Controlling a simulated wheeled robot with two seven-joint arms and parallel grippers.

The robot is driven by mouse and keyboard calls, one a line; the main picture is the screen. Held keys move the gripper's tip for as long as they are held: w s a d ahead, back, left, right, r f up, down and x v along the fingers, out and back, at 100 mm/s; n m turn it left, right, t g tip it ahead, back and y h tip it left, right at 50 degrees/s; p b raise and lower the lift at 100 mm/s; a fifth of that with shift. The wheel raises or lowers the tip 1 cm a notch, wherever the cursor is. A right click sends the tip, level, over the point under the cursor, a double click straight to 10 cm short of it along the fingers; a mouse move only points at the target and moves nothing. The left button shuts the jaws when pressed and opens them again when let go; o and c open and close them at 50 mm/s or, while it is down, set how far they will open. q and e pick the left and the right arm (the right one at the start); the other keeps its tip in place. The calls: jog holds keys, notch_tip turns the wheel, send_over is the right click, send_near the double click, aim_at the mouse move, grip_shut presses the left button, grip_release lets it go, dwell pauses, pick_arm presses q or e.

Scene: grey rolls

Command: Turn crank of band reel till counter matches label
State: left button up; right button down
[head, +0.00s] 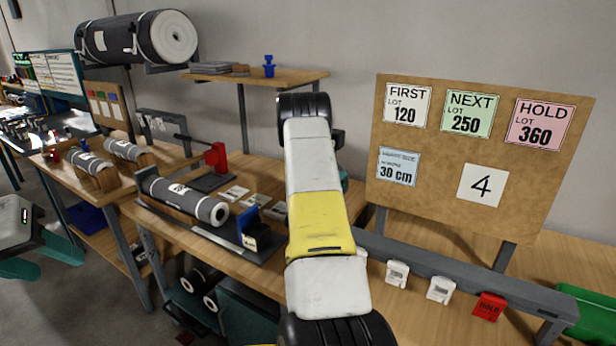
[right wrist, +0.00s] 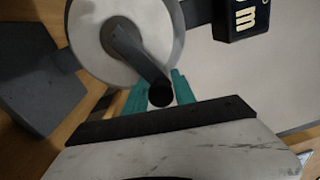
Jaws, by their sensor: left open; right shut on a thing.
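The band reel (right wrist: 98,28) shows in the right wrist view as a pale disc with a grey crank (right wrist: 143,62) ending in a dark knob (right wrist: 160,94). My right gripper (right wrist: 159,88) is shut on this knob, a teal finger on each side. A black box (right wrist: 245,18), likely the counter, is cut off at the top; only "m" reads clearly. In the head view my right arm hides the reel. A pale blue label (head: 398,167) reads "30 cm". My left gripper (head: 42,256) is open and empty at the far left, over the floor.
A brown board (head: 425,190) carries cards reading FIRST 120, NEXT 250, HOLD 360 and 4. A grey roll (head: 182,201) lies on the bench near a red-handled tool (head: 215,158). White tags and a red tag (head: 488,307) sit along a grey rail. A green bin (head: 590,310) stands right.

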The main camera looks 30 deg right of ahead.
jog(key=shift+w+a+f+m, duration=0.1)
jog(key=shift+f+m, duration=0.6)
jog(key=shift+m, duration=0.65)
jog(key=shift+w+f+m, duration=0.1)
jog(key=shift+f+m, duration=0.55)
jog(key=shift+m, duration=0.65)
jog(key=shift+w+a+f+m, duration=0.1)
jog(key=shift+f+m, duration=0.6)
jog(key=shift+m, duration=0.65)
jog(key=shift+d, duration=0.1)
jog(key=c, duration=1.2)
grip_release()
jog(key=shift+s+f, duration=0.15)
jog(key=shift+s, duration=0.1)
